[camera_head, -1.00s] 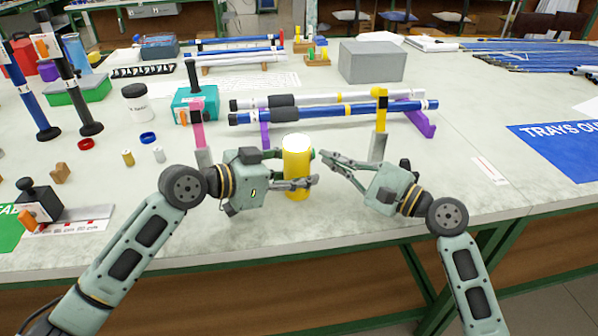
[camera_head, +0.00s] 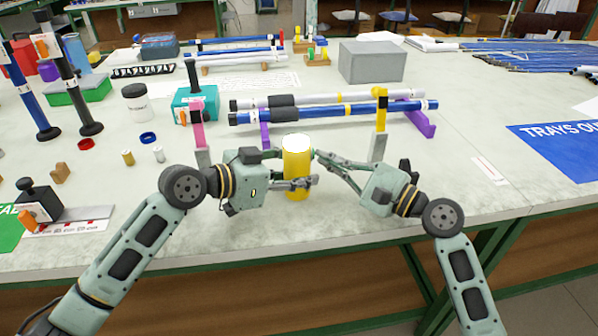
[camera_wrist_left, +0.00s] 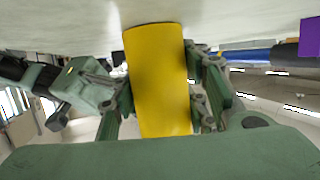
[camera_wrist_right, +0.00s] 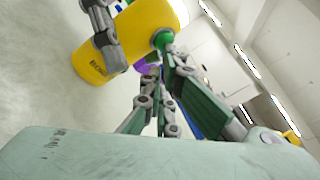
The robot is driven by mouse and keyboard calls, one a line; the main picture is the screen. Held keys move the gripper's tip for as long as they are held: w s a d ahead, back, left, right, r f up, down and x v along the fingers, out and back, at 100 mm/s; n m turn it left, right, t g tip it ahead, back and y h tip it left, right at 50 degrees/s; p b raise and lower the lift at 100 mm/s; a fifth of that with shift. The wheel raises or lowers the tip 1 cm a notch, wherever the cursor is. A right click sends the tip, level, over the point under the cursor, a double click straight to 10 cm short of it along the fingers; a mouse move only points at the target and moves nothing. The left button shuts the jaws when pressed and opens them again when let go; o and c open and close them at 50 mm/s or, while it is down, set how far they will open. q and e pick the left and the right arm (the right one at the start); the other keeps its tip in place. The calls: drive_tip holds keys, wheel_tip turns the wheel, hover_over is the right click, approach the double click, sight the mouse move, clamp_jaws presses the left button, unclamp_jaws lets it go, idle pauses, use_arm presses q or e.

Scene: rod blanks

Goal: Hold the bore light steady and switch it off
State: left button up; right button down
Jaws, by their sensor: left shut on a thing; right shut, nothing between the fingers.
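The bore light (camera_head: 296,172) is a yellow cylinder with a bright white top, held upright near the table's front edge. It also shows in the left wrist view (camera_wrist_left: 158,85) and the right wrist view (camera_wrist_right: 140,35). My left gripper (camera_head: 300,183) is shut around its body. A green button (camera_wrist_right: 163,39) sticks out of its side, facing my right gripper. My right gripper (camera_head: 318,155) is shut and empty, its fingertips right at the button. I cannot tell whether they touch it.
Behind the light, blue and white rods (camera_head: 330,112) lie on purple supports (camera_head: 420,122). A pink-topped post (camera_head: 197,130) and a yellow-topped post (camera_head: 380,125) stand behind my grippers. A grey box (camera_head: 372,62) is further back.

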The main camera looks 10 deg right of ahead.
drive_tip(key=shift+d, duration=0.1)
idle(0.5)
drive_tip(key=shift+d, duration=0.35)
drive_tip(key=shift+s+d, duration=0.1)
drive_tip(key=shift+d, duration=2.9)
use_arm(q)
drive_tip(key=o, duration=1.5)
drive_tip(key=shift+a, duration=0.1)
